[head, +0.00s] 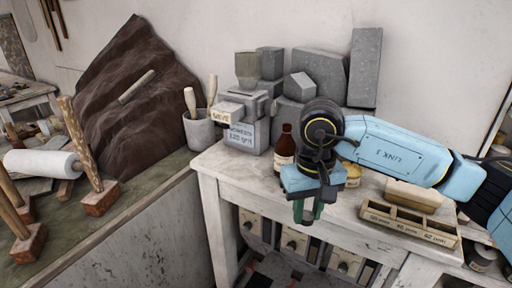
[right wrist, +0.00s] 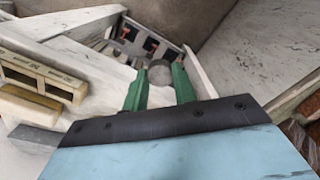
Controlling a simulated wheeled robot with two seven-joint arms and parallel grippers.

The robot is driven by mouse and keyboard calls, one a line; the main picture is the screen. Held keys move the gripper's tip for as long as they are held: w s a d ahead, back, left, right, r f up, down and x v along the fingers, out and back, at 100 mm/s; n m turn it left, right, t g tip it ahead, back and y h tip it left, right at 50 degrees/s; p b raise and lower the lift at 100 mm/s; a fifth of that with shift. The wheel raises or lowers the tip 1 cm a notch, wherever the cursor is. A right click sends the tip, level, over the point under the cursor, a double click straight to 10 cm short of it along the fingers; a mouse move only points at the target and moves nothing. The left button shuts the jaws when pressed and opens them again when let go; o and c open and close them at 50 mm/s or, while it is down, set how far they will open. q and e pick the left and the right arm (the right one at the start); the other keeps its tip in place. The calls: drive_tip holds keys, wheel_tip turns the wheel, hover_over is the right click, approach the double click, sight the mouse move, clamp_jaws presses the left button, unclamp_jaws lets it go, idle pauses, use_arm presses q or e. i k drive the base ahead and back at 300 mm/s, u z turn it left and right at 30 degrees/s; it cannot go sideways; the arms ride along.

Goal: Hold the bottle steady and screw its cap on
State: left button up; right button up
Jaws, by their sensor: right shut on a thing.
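A brown bottle (head: 285,150) with a pale label stands upright on the white worktable, just left of my right arm. Its lower right side is close behind the gripper in the picture. My right gripper (head: 308,212) points down in front of the bottle, near the table's front edge. In the right wrist view its green fingers (right wrist: 160,82) are shut on a grey round thing, which looks like the cap (right wrist: 161,73). The cap is apart from the bottle. My left gripper is not in view.
A wooden compartment tray (head: 410,222) and a tan block (head: 413,195) lie to the right on the worktable (head: 345,225). A yellowish jar (head: 352,173) is partly hidden behind my right arm. Grey plaster blocks (head: 319,66) stand at the back.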

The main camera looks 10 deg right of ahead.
sight(285, 153)
drive_tip(key=z, duration=0.3)
drive_tip(key=i, duration=0.8)
drive_tip(key=z, duration=0.55)
